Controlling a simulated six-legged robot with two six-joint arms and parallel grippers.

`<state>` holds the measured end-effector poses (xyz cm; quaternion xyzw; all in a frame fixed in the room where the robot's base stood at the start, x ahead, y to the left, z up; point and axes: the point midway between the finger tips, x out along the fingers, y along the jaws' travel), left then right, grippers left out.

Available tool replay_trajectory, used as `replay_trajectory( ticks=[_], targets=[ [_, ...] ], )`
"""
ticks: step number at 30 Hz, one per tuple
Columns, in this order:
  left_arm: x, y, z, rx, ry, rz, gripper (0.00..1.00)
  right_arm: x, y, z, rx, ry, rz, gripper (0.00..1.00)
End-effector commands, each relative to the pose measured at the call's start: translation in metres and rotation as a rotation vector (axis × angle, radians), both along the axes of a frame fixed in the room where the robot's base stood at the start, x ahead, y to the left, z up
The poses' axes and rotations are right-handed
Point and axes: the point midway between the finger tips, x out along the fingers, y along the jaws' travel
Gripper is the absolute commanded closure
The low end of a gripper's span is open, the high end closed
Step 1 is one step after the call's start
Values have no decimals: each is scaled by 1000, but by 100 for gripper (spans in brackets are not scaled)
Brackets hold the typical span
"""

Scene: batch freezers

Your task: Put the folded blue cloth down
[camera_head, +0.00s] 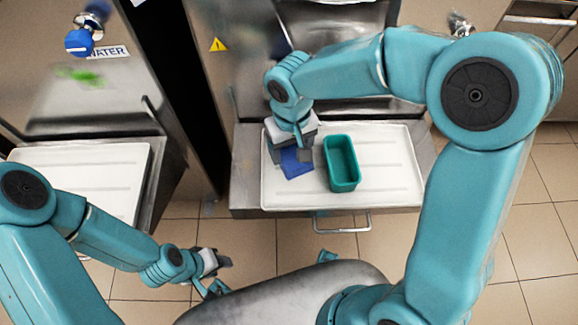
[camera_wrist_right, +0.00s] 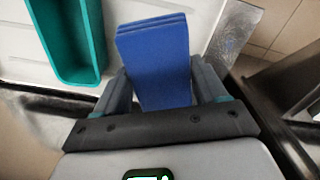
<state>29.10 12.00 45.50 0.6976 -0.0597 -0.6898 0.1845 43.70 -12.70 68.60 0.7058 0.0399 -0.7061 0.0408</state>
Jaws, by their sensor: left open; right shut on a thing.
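The folded blue cloth (camera_head: 296,163) is at the left part of a white tray (camera_head: 393,190) in the head view. My right gripper (camera_head: 292,150) is over it and shut on it. In the right wrist view the cloth (camera_wrist_right: 155,60) stands out between the two fingers of my right gripper (camera_wrist_right: 165,88), its folded layers showing at the far edge. I cannot tell whether the cloth touches the tray. My left gripper (camera_head: 219,273) is open and empty, low over the tiled floor at the lower left, far from the cloth.
A green open container (camera_head: 342,163) stands on the tray just right of the cloth; it also shows in the right wrist view (camera_wrist_right: 70,40). The tray's right part is clear. A second white tray (camera_head: 90,170) lies at the left. Steel freezer fronts rise behind.

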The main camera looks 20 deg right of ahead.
Motion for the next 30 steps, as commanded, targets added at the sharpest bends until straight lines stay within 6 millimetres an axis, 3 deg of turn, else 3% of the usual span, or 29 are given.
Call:
replay_trajectory(
  ticks=[1, 8, 15, 27, 28, 30],
  targets=[
    [0, 0, -6, 0, 0, 0, 57, -2, 0, -13, 0, 3, 0, 57],
    [0, 0, -12, 0, 0, 0, 57, -3, 0, -34, 0, 2, -1, 57],
    [0, 0, -25, 0, 0, 0, 57, -2, 1, -75, 1, 2, -1, 57],
    [0, 0, -29, 0, 0, 0, 57, 1, 1, -80, 1, 0, -1, 57],
    [0, 0, -27, 0, 0, 0, 57, 1, 1, -78, 1, 0, -1, 19],
    [0, 0, -27, 0, 0, 0, 57, 1, 1, -78, 1, 0, -1, 3]
  ],
)
